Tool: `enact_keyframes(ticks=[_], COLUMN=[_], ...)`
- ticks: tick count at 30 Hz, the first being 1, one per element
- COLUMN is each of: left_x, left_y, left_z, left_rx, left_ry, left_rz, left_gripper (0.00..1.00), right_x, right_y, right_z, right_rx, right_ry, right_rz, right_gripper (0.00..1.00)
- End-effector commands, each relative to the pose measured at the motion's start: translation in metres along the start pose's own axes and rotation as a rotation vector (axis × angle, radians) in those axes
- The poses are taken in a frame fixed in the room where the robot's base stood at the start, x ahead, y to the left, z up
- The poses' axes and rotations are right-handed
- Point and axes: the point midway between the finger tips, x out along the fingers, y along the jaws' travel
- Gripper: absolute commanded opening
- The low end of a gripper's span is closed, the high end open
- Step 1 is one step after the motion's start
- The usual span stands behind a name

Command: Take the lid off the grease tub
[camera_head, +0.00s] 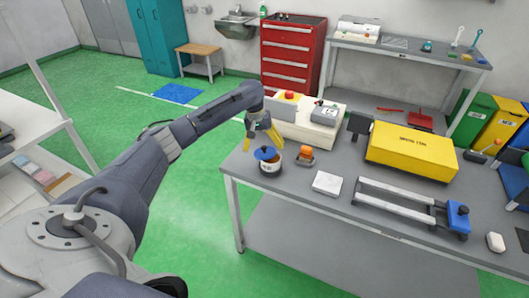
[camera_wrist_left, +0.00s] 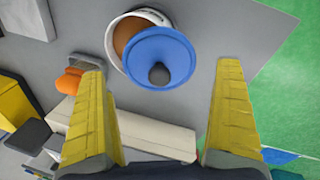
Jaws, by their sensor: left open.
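The grease tub (camera_head: 271,169) stands near the left end of the grey workbench. Its blue lid (camera_head: 265,153) with a dark knob is over it. In the left wrist view, the lid (camera_wrist_left: 150,52) sits off-centre from the tub's white rim (camera_wrist_left: 113,38), and brown grease (camera_wrist_left: 128,30) shows beside it. I cannot tell whether lid and rim touch. My left gripper (camera_head: 264,136) is just above and behind the tub. In the wrist view its yellow fingers (camera_wrist_left: 158,68) are wide apart and empty, with the lid ahead between the tips. My right gripper is not in view.
An orange-topped item (camera_head: 305,155) stands close right of the tub. A white box-like unit (camera_head: 308,125) is behind. A white block (camera_head: 327,183), a rail fixture (camera_head: 395,201) and a yellow box (camera_head: 412,150) lie farther right. The bench's left edge is close to the tub.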

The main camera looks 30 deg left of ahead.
Motion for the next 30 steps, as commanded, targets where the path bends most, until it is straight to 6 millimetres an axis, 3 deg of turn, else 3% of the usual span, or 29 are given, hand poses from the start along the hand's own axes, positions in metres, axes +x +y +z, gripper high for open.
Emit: enact_keyframes(ticks=[6, 16, 27, 30], left_x=[0.021, 0.025, 0.025, 0.024], left_y=[0.0, 0.0, 0.0, 0.0], left_z=[0.0, 0.0, 0.0, 0.0], left_rx=[-0.002, -0.001, -0.001, -0.001], left_ry=[-0.001, 0.0, 0.0, 0.0], left_rz=[0.002, 0.0, 0.0, 0.0], left_gripper=[1.0, 1.0, 0.59, 0.55], right_x=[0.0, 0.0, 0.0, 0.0], right_y=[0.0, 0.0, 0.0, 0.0], right_z=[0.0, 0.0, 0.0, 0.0], right_rx=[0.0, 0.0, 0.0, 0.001], right_ry=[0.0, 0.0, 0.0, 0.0], right_rz=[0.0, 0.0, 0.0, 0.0], right_gripper=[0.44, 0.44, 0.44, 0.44])
